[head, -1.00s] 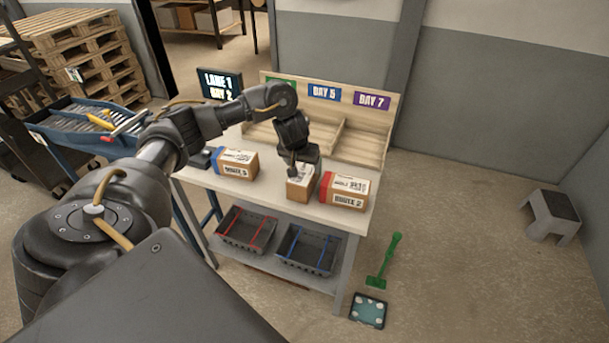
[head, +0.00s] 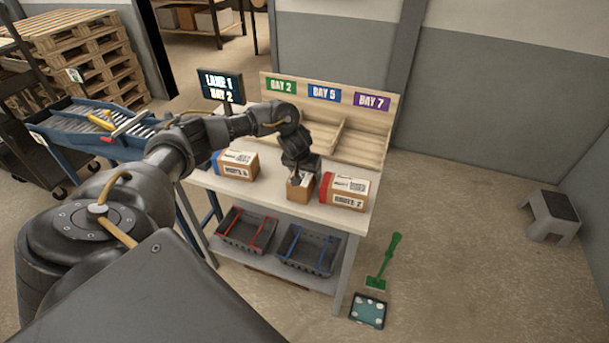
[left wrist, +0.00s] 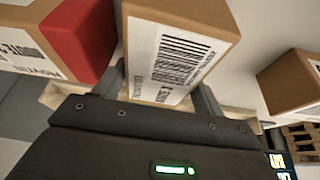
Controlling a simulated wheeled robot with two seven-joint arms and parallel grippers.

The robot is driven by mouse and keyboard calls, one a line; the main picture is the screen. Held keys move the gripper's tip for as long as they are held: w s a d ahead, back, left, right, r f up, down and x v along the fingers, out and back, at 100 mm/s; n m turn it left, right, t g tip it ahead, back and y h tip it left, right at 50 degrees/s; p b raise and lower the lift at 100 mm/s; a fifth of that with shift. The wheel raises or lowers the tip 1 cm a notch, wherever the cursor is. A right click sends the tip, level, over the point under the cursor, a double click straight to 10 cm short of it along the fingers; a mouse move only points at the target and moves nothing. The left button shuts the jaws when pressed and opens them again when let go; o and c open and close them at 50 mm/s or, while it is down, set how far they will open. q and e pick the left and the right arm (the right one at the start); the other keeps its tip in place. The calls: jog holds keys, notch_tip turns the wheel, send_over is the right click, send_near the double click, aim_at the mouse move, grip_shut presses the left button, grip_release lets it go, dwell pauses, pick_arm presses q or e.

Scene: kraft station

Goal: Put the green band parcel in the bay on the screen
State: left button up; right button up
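A small brown parcel (head: 301,189) with a white label stands on the table between two others; no band shows on it, as my left gripper (head: 298,179) covers part of it. In the left wrist view this parcel (left wrist: 180,55) lies between my two fingers, one at each side; whether they press on it cannot be told. The screen (head: 221,87) reads LANE 1, BAY 2. The green BAY 2 sign (head: 281,85) is at the left of the wooden rack (head: 362,142). My arm hides most of the bay below it. My right gripper is out of view.
A red-banded parcel (head: 345,191) stands close to the right of the small one. A blue-banded parcel (head: 236,165) stands to the left. BAY 5 (head: 324,93) and BAY 7 (head: 371,101) signs continue along the rack. Two dark trays sit on the lower shelf (head: 270,262).

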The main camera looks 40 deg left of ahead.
pick_arm(q)
jog(key=c, duration=0.9)
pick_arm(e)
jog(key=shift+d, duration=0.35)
pick_arm(q)
jog(key=shift+r, duration=0.15)
